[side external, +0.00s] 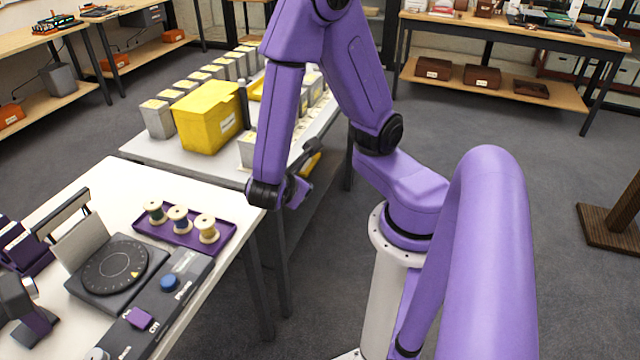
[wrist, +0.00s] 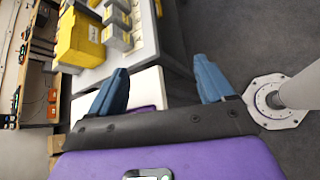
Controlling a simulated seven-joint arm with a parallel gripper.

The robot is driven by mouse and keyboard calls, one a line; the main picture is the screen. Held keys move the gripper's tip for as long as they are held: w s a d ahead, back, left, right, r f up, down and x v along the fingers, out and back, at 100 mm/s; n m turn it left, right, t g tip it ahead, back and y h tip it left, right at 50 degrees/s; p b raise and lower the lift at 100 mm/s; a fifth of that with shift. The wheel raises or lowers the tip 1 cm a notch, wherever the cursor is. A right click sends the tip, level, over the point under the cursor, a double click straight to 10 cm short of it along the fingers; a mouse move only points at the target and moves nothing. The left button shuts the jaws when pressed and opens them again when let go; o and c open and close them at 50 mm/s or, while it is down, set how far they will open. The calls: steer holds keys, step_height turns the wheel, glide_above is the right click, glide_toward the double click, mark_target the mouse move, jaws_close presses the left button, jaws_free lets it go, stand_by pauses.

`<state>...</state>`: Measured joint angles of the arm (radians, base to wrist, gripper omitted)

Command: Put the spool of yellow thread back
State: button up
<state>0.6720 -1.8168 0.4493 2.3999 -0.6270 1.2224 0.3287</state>
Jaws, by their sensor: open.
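The spool of yellow thread (side external: 207,229) stands upright at the right end of a shallow purple tray (side external: 228,230) on the near white table. A blue spool (side external: 179,219) and a dark green spool (side external: 154,212) stand to its left in the same tray. My gripper (side external: 302,183) is beyond the table's right edge, up and to the right of the tray, touching no spool. In the wrist view my gripper (wrist: 161,66) shows two blue fingers spread apart with nothing held between them. The spools cannot be made out in the wrist view.
A device with a round black dial (side external: 115,265) and a control panel (side external: 160,290) stand near the tray. A second table behind holds a large yellow box (side external: 207,116) and several grey boxes. There is a floor gap right of the near table.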

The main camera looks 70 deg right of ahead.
steer(key=s+a+r+m+g+y, duration=0.2)
steer(key=s+a+r+y, duration=0.4)
steer(key=s+y, duration=0.3)
steer(key=shift+s+a+m+g+y, duration=0.25)
steer(key=shift+g+y, duration=0.35)
steer(key=shift+y, duration=0.6)
steer(key=shift+w, duration=0.1)
